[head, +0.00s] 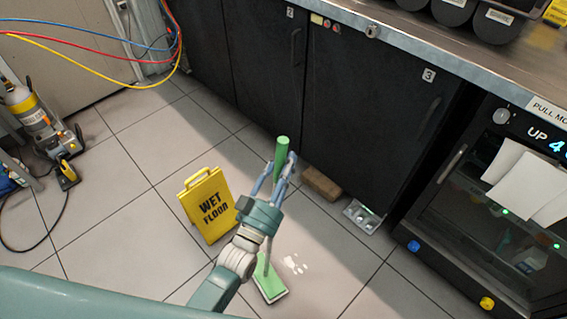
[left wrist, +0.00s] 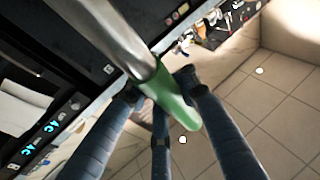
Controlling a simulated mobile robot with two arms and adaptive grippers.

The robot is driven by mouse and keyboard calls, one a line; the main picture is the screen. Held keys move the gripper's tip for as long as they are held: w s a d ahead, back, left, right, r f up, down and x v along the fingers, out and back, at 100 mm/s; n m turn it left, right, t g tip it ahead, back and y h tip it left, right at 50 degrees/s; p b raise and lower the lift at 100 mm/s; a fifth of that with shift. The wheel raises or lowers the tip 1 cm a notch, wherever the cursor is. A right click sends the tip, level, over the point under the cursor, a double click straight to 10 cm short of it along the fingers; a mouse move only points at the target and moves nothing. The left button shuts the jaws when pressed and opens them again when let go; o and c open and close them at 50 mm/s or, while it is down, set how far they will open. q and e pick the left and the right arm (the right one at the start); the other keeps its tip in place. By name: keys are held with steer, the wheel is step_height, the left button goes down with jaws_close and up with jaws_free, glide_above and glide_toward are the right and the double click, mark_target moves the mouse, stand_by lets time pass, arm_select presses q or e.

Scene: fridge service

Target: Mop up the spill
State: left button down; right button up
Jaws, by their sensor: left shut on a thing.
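My left gripper (head: 278,178) is shut on the green grip of a mop (head: 282,148), whose top end stands up past the fingers. In the left wrist view, the fingers (left wrist: 165,92) close around the green grip (left wrist: 178,103), and a metal pole runs from it. The mop's flat green head (head: 268,281) is low by the tiled floor, partly behind my wrist; I cannot tell if it touches the floor. The white spill (head: 295,263) lies on the tiles just right of the mop head. My right gripper is not in view.
A yellow wet floor sign (head: 207,205) stands left of my wrist. A brown block (head: 321,184) and a metal plate (head: 363,216) lie by the black cabinets (head: 370,110). A glass-front fridge (head: 495,200) is at right.

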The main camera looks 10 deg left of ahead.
arm_select(q)
steer(key=w+d+b, duration=0.2)
steer(key=w+d, duration=0.4)
steer(key=w, duration=0.1)
steer(key=shift+w+r+b, duration=0.15)
steer(key=shift+w+b, duration=0.2)
steer(key=shift+b, duration=0.05)
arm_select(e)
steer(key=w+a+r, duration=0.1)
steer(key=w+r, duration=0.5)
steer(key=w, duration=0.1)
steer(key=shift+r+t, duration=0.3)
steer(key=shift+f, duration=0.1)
